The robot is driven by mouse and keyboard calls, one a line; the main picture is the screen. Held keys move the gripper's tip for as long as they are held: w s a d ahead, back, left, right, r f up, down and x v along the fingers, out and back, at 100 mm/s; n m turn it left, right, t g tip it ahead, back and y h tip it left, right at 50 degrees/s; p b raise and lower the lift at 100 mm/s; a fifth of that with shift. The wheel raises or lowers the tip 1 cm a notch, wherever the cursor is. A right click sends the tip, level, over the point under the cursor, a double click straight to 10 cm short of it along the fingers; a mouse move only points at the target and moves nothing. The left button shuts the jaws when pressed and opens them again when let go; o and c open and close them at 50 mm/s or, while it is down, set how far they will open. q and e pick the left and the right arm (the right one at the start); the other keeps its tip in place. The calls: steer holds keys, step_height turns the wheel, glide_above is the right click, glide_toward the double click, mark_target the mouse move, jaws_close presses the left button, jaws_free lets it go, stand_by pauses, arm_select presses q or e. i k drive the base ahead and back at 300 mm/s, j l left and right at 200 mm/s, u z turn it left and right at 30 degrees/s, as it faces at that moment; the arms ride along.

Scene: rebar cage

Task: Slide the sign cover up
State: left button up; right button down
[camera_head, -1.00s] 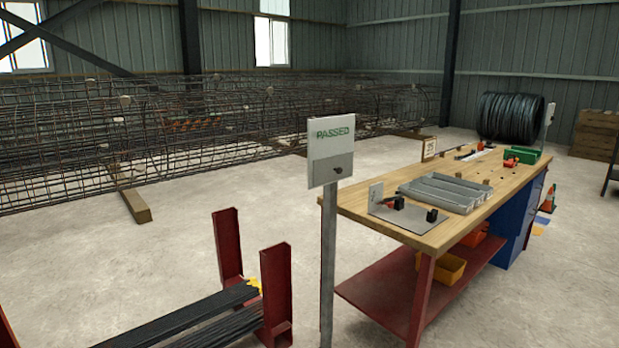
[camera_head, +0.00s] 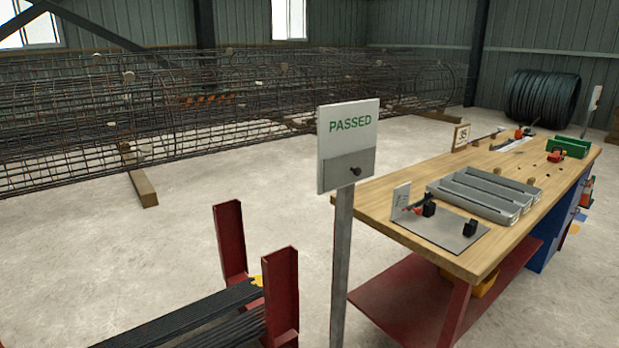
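A white sign (camera_head: 348,122) reading "PASSED" in green stands upright on a grey post (camera_head: 342,262) near the middle of the head view. Whatever lies behind the cover is hidden. Neither of my grippers shows in the head view.
A wooden workbench (camera_head: 395,207) with grey trays (camera_head: 484,196) stands just right of the post. A red rack (camera_head: 281,295) holding dark bars (camera_head: 200,318) is at the lower left. A long rebar cage (camera_head: 200,120) lies behind. Open concrete floor is between.

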mark_target(342, 170)
steer(key=i+j+u, duration=0.1)
steer(key=i+u, duration=0.25)
steer(key=i, duration=0.15)
steer(key=i+u, duration=0.4)
steer(key=i, duration=0.15)
